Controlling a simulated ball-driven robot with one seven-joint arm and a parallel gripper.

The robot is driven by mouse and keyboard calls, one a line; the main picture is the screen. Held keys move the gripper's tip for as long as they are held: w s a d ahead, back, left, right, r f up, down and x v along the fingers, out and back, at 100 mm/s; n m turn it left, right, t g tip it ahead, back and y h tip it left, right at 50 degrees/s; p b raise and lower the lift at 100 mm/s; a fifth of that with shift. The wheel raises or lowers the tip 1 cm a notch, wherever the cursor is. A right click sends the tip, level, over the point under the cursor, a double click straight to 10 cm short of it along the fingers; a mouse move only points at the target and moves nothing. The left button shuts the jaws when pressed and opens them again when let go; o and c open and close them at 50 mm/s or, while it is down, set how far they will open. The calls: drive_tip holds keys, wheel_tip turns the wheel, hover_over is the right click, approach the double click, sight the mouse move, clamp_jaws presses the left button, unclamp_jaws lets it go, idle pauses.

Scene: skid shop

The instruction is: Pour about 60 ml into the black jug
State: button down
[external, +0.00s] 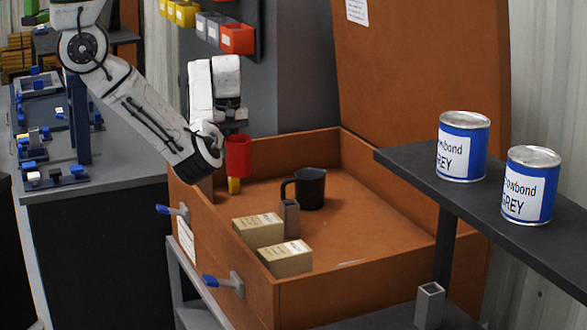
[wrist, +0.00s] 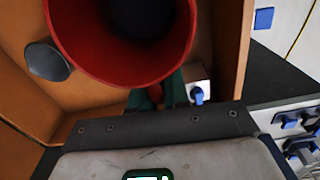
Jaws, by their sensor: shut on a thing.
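A red cup (external: 238,155) is held over the left part of the open orange crate (external: 345,262). It looks roughly upright. My gripper (wrist: 156,97) is shut on the cup; in the wrist view its green fingers close on a red part at the cup's near side. The cup's wide rim (wrist: 72,62) fills the upper wrist view, and its inside is too dark to show any contents. The black jug (external: 311,190) stands upright on the crate floor, right of the cup and apart from it, its handle to the left. I cannot see into the jug.
A grey square tube (external: 290,218) stands in front of the jug. Two cartons (external: 258,230) (external: 286,258) lie nearer. Two paint tins (external: 463,150) (external: 530,187) stand on the dark shelf (external: 410,160) at right. The crate's lid is raised behind.

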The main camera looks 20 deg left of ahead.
drive_tip(key=w+a+f+n+b, duration=0.1)
drive_tip(key=w+f+n+b, duration=0.1)
drive_tip(key=w+b, duration=0.4)
drive_tip(key=w+a+f+n+b, duration=0.1)
drive_tip(key=w+f+b, duration=0.3)
drive_tip(key=w, duration=1)
drive_tip(key=shift+w+n+b, duration=0.3)
drive_tip(key=shift+n+b, duration=0.5)
drive_tip(key=shift+b, duration=0.4)
